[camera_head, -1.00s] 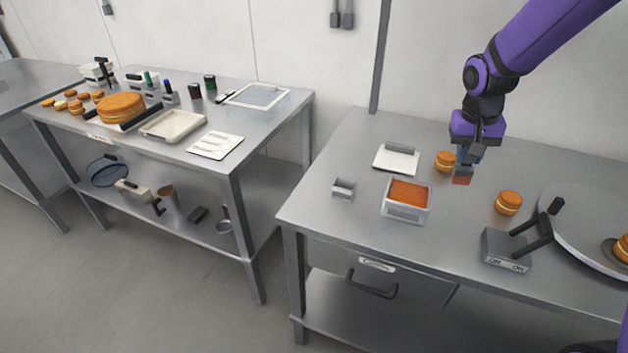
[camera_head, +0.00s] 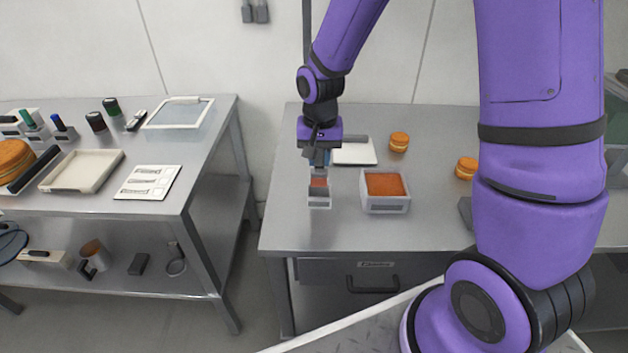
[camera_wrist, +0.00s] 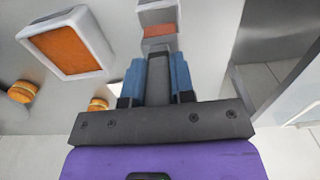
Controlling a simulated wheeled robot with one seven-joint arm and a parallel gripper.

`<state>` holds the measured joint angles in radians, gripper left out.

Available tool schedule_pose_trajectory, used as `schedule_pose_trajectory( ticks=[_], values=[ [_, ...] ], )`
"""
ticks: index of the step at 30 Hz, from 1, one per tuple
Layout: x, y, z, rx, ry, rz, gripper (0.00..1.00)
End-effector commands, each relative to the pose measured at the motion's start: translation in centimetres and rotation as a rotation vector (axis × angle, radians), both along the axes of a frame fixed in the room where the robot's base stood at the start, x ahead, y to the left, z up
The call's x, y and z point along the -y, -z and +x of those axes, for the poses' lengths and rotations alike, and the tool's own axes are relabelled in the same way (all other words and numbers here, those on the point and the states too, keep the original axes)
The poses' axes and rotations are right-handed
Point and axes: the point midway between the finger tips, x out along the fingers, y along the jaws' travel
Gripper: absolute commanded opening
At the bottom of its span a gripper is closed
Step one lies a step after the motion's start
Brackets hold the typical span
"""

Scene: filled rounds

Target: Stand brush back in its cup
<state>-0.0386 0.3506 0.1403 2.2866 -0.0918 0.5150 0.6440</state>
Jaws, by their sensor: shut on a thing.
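My gripper (camera_head: 319,160) is shut on the brush, whose reddish-orange bristle end (camera_head: 319,182) points down. In the wrist view the brush's grey handle (camera_wrist: 159,82) runs between the blue fingers (camera_wrist: 158,78). The small pale grey cup (camera_head: 319,203) stands on the right-hand table, in line below the bristles. The cup also shows in the wrist view (camera_wrist: 157,14), just beyond the bristle end. The brush looks upright in the head view. I cannot tell whether the bristles are at the rim or slightly inside it.
A white container with orange filling (camera_head: 386,189) stands close to the right of the cup. A white tray (camera_head: 356,152) lies behind. Two filled rounds (camera_head: 399,141) (camera_head: 466,168) sit further right. The tabletop left of the cup is clear up to the table edge.

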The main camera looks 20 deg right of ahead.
Motion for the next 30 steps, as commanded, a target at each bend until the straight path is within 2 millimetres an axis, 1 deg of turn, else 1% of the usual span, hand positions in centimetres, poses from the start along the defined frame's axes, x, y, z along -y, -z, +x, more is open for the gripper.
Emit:
schedule_pose_trajectory(
  ticks=[1,7,12,15,29,30],
  values=[
    [0.0,0.7,0.0,-0.002,-0.001,0.000,0.00],
    [0.0,2.3,0.0,0.000,0.000,0.000,0.00],
    [0.0,4.7,0.0,-0.002,-0.002,0.000,0.00],
    [0.0,5.6,0.0,-0.001,0.000,0.000,0.00],
    [0.0,6.2,0.0,0.001,-0.001,0.001,0.00],
    [0.0,6.1,0.0,0.001,-0.001,0.001,0.32]
  ],
)
